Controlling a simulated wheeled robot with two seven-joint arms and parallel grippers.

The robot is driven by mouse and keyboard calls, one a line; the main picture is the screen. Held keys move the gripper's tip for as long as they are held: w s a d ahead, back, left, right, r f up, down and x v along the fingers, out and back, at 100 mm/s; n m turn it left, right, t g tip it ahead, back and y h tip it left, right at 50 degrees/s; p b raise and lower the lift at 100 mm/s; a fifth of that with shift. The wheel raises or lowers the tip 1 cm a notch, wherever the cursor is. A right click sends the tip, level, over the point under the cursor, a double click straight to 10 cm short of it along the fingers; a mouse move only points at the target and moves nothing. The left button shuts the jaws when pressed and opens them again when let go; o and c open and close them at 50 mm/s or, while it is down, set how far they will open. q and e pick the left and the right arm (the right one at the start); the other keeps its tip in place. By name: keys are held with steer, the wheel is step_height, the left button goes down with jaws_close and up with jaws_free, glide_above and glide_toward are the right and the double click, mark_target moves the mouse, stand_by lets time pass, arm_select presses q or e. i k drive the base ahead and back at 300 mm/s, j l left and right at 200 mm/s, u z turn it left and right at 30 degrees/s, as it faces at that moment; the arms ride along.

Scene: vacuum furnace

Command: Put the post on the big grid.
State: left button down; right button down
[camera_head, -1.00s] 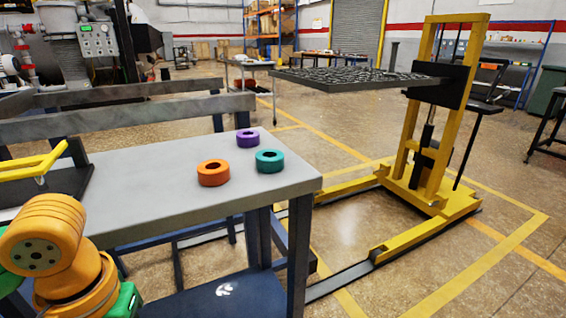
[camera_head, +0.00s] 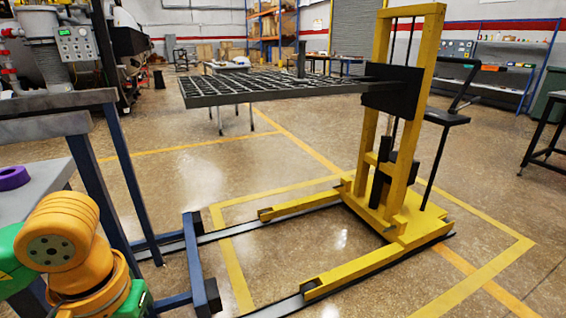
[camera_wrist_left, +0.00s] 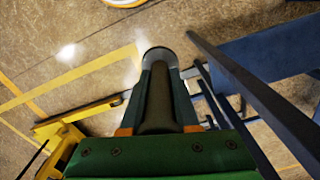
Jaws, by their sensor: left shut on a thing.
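The big grid (camera_head: 262,92) is a dark, flat lattice held level on the yellow lift in the head view. A dark upright post (camera_head: 300,58) stands at its far side. In the left wrist view, my left gripper (camera_wrist_left: 160,72) is shut on a grey cylindrical post (camera_wrist_left: 158,105), which lies between its two fingers. The floor shows beyond its tip. The head view shows only my left arm's orange and green links at the lower left; the left gripper and held post are outside it. My right gripper is in neither view.
The yellow lift (camera_head: 399,190) stands right of centre, its legs reaching left over the floor. A grey table (camera_head: 38,188) with a purple ring (camera_head: 13,178) is at the left edge. A blue frame (camera_head: 196,262) stands low near the legs.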

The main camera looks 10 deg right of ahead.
mark_target(333, 80)
steer(key=i+l, duration=0.65)
steer(key=l, duration=0.3)
steer(key=i+l, duration=0.65)
steer(key=l, duration=0.25)
